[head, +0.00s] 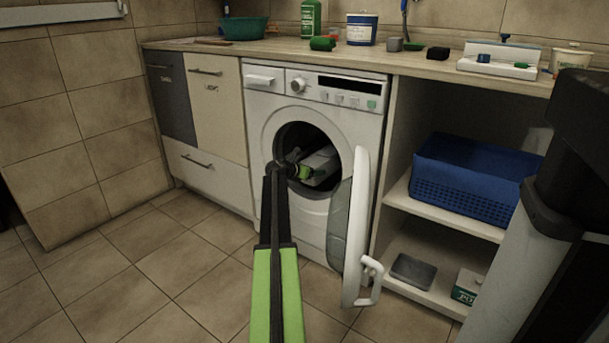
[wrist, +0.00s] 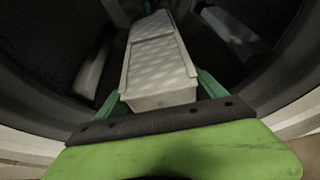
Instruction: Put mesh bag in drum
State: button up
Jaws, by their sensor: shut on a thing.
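The mesh bag (head: 322,162) is a whitish, box-like bundle with a quilted face, inside the round door opening of the white washing machine. In the wrist view the bag (wrist: 158,65) lies lengthwise between the two green fingers of my gripper (wrist: 158,92), which are shut on its near end. In the head view my gripper (head: 303,172) is at the drum mouth, partly hidden by my own arm. The dark drum (head: 289,138) surrounds the bag; its wall (wrist: 50,50) also shows in the wrist view. Whether the bag touches the drum floor I cannot tell.
The machine's door (head: 354,235) stands wide open to the right of the opening. A blue basket (head: 470,185) sits on the shelf at right. The worktop (head: 420,66) above holds several items. The tiled floor (head: 150,270) at left is clear.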

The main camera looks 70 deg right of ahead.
jog(key=s+d, duration=0.1)
jog(key=d, duration=0.5)
jog(key=s+d, duration=0.1)
jog(key=d, duration=0.2)
jog(key=shift+s+d, duration=0.25)
jog(key=shift+s, duration=0.05)
dwell(0.4)
jog(key=o, duration=1.6)
jog(key=shift+o, duration=0.2)
jog(key=shift+a+r, duration=0.1)
jog(key=shift+a, duration=0.05)
jog(key=p+v, duration=0.6)
jog(key=v, duration=1.1)
jog(key=shift+s+r+p, duration=0.1)
jog(key=shift+p, duration=0.25)
